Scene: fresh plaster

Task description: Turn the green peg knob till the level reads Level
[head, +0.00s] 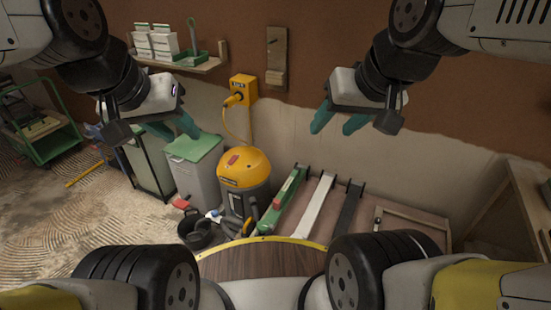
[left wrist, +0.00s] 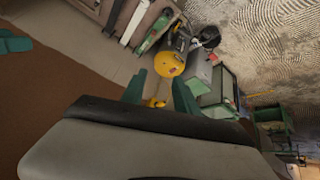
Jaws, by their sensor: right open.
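I cannot make out the green peg knob or a level readout in either view. A long green bar (head: 284,205) lies at the back of the low surface, beside a white bar (head: 317,205) and a dark bar (head: 347,210); the green bar also shows in the left wrist view (left wrist: 152,32). My left gripper (head: 172,127) is raised at the upper left, its teal fingers apart and empty; they also show in the left wrist view (left wrist: 160,92). My right gripper (head: 338,123) is raised before the wall, open and empty.
A yellow and grey vacuum (head: 245,172) stands left of the bars, near a grey bin with a green lid (head: 194,147) and a black bucket (head: 195,232). A yellow wall box (head: 243,88) and a shelf (head: 190,65) are on the wall. A green cart (head: 45,140) stands far left.

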